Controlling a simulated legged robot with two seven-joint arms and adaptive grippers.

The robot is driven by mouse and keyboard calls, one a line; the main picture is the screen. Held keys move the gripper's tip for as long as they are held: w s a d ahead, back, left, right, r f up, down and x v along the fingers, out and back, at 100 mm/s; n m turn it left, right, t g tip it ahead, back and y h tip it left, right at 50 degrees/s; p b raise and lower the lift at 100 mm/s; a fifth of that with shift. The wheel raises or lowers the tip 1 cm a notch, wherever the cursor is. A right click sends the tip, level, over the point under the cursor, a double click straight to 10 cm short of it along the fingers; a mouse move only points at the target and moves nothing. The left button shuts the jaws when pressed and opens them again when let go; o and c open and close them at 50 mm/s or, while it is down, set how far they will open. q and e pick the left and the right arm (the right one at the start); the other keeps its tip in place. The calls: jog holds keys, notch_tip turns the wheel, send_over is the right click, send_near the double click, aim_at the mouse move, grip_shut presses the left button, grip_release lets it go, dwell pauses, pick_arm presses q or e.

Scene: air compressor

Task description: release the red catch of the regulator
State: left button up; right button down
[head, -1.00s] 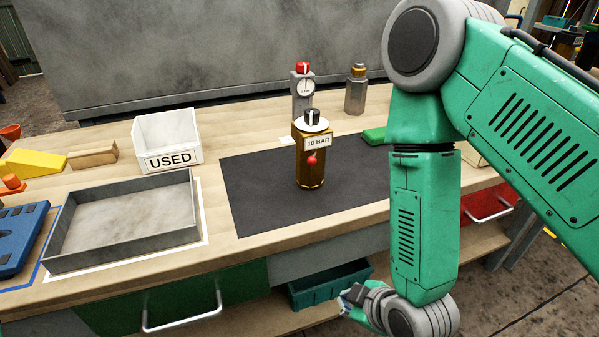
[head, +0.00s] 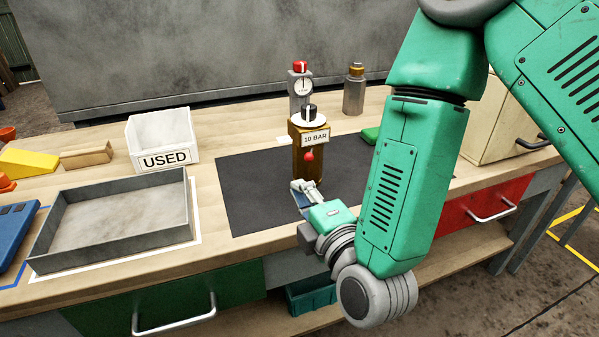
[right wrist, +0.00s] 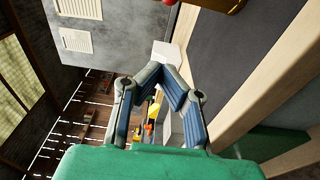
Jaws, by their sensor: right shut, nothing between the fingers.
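The regulator (head: 309,136) is an amber-brown upright body with a "10 BAR" label, a white disc and a black knob on top. Its red catch (head: 308,155) sits on the front below the label. My right gripper (head: 300,190) is shut and empty, low in front of the regulator and slightly left of it, apart from the catch. In the right wrist view the fingertips (right wrist: 159,69) meet, and a red bit (right wrist: 169,2) and a brown edge show at the top. My left gripper is out of view.
The regulator stands on a dark mat (head: 250,190). Behind it are a gauge with a red cap (head: 300,85) and a metal bottle (head: 354,92). A "USED" bin (head: 165,140) and a grey tray (head: 120,245) stand left. A beige box (head: 505,130) stands right.

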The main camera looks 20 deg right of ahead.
aim_at(310, 153)
jog(key=w+a+b, duration=0.1)
jog(key=w+b, duration=0.1)
jog(key=w, duration=0.8)
jog(key=d, duration=0.2)
jog(key=s+d, duration=0.1)
jog(key=shift+s+d, duration=0.15)
jog(key=shift+d, duration=0.25)
jog(key=shift+s+n+y, duration=0.1)
jog(key=shift+n+y, duration=0.2)
jog(key=shift+y, duration=0.2)
